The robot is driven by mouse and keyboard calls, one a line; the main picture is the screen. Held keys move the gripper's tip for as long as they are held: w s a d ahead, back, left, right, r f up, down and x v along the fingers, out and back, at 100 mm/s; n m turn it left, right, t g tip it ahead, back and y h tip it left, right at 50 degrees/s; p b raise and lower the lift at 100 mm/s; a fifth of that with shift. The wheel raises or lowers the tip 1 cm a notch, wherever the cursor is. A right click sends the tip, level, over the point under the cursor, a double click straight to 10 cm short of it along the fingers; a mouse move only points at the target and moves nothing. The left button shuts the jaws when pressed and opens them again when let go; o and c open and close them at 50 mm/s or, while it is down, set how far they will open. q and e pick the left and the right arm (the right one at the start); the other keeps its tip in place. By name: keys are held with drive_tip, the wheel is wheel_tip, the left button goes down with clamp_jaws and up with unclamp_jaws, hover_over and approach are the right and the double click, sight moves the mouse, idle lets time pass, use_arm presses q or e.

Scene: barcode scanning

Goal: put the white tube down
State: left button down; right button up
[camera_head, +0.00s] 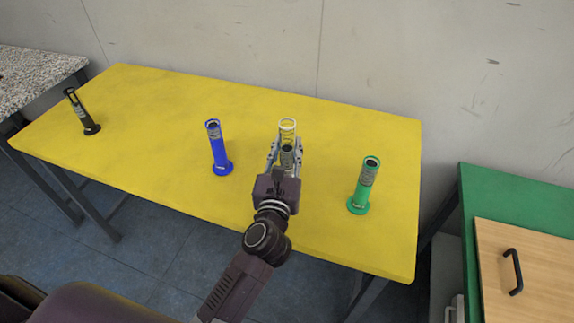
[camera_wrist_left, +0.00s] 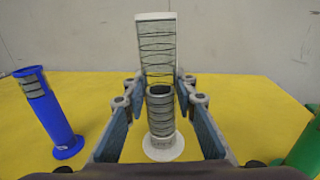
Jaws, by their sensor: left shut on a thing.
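The white tube (camera_head: 287,127) stands roughly upright over the yellow table, between the blue and green tubes. In the left wrist view, the white tube (camera_wrist_left: 156,40) shows a ribbed, see-through upper part, a grey cylinder in its lower part and a round white base. My left gripper (camera_head: 286,148) reaches it from the front and is shut on it. In the wrist view the fingers (camera_wrist_left: 159,88) lie on either side of the tube. I cannot tell whether the base touches the table. My right gripper is not in view.
On the yellow table (camera_head: 130,110), a blue tube (camera_head: 218,150) stands left of my gripper and a green tube (camera_head: 364,186) right. A black tube (camera_head: 83,112) stands at the far left. The table is clear between black and blue. A green cabinet (camera_head: 480,185) is at right.

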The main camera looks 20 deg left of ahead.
sight(287, 161)
use_arm(q)
drive_tip(key=shift+f, duration=0.3)
wheel_tip(287, 161, down, 4)
drive_tip(key=shift+r+b, duration=0.2)
drive_tip(key=shift+b, duration=0.75)
drive_tip(key=shift+f, duration=0.35)
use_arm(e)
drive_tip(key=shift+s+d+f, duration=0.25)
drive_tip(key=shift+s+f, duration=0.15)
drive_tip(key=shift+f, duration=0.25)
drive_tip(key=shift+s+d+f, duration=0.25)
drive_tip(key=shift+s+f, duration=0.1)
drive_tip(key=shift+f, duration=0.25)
use_arm(q)
drive_tip(key=shift+f, duration=0.2)
drive_tip(key=c, duration=1.6)
unclamp_jaws()
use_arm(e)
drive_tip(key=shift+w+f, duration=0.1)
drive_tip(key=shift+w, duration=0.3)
use_arm(q)
drive_tip(key=shift+r, duration=0.1)
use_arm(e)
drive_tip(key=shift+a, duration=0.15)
